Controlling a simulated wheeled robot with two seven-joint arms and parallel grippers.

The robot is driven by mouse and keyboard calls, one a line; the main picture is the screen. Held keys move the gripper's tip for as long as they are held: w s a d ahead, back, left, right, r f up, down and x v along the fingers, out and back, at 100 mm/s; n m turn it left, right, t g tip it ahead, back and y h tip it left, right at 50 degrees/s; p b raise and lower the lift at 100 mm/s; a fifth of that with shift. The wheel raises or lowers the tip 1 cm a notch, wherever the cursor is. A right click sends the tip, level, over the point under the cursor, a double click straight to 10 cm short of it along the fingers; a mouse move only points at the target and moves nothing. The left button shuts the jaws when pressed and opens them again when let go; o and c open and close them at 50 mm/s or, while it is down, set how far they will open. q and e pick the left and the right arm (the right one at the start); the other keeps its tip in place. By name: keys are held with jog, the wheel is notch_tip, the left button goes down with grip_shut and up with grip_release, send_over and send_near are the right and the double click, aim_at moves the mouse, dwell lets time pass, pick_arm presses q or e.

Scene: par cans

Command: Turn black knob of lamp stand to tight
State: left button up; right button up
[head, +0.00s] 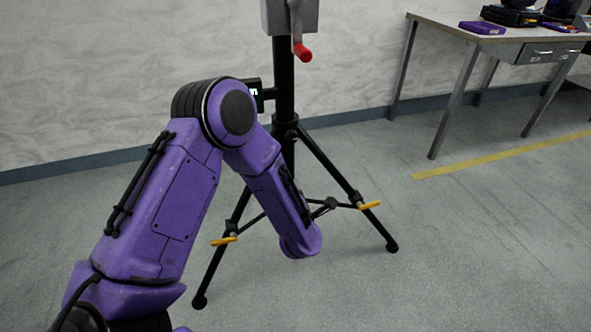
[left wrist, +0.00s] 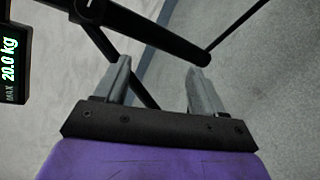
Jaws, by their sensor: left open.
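The black lamp stand (head: 284,85) is upright on its tripod legs, partly hidden behind my purple left arm. No black knob can be made out clearly in either view. In the left wrist view my left gripper (left wrist: 159,68) is open, its two grey fingers apart with nothing held between them. A thick black tube of the stand (left wrist: 150,32) crosses beyond the fingertips, and a thinner black leg passes behind the left finger. A dark round fitting is cut off at the top edge. In the head view my left gripper is hidden. My right gripper is not in view.
A grey box with a red crank handle (head: 302,52) is at the stand's top. A display reading MAX 20.0 kg (left wrist: 12,65) is left of my gripper. Yellow tabs (head: 369,205) stick out low on the legs. A table (head: 437,24) stands at right; open floor lies between.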

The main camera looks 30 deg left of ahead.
pick_arm(q)
jog(key=w+a+r+n+y+b, duration=0.2)
jog(key=w+r+n+y+b, duration=0.15)
jog(key=w+n+b, duration=0.55)
jog(key=n+y, duration=0.2)
jog(key=n, duration=0.7)
send_near(293, 139)
jog(key=b+x, duration=0.2)
jog(key=x, duration=0.8)
jog(key=shift+w+a+b, duration=0.1)
jog(key=shift+a+b, duration=0.15)
jog(key=shift+b, duration=0.05)
jog(key=shift+w+a+r, duration=0.1)
jog(key=shift+w+a, duration=0.25)
jog(key=shift+a, duration=0.05)
jog(key=c, duration=1)
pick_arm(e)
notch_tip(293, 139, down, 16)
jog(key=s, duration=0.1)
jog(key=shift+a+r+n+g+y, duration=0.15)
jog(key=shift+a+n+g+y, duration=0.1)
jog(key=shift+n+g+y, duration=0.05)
